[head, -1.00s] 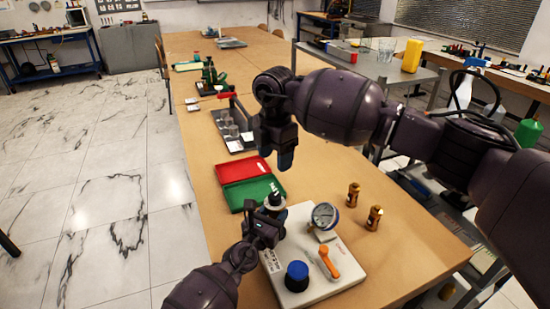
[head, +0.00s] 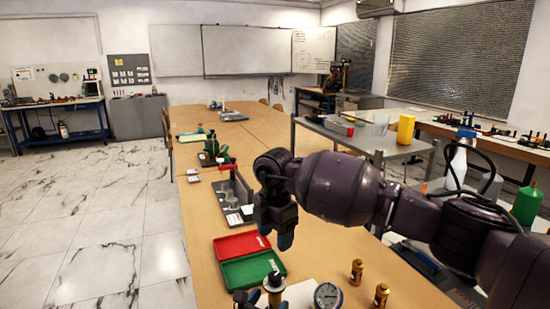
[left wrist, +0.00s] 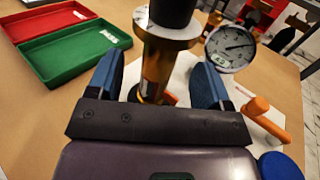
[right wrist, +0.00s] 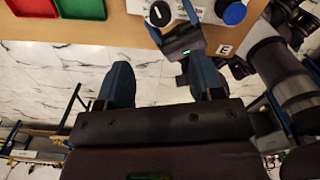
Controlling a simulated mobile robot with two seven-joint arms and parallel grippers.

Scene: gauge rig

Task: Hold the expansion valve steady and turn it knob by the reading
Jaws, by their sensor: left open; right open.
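The expansion valve is a brass body (left wrist: 155,78) with a pale flange and a black knob (left wrist: 172,10); its top also shows at the bottom of the head view (head: 273,281). My left gripper (left wrist: 158,72) is open, with its blue fingers on either side of the brass body; whether they touch it is unclear. The round gauge (left wrist: 230,47) stands right of the valve; its face also shows in the head view (head: 327,295), too small to read surely. My right gripper (head: 275,235) is open and empty, above the table beyond the valve. The valve also appears in the right wrist view (right wrist: 159,13).
The white base plate (right wrist: 195,8) carries an orange lever (left wrist: 262,117) and a blue knob (left wrist: 278,166). Two brass fittings (head: 357,271) (head: 380,296) stand right of the gauge. Red (head: 238,245) and green (head: 252,269) trays lie behind the valve. A grey tray (head: 236,205) is farther back.

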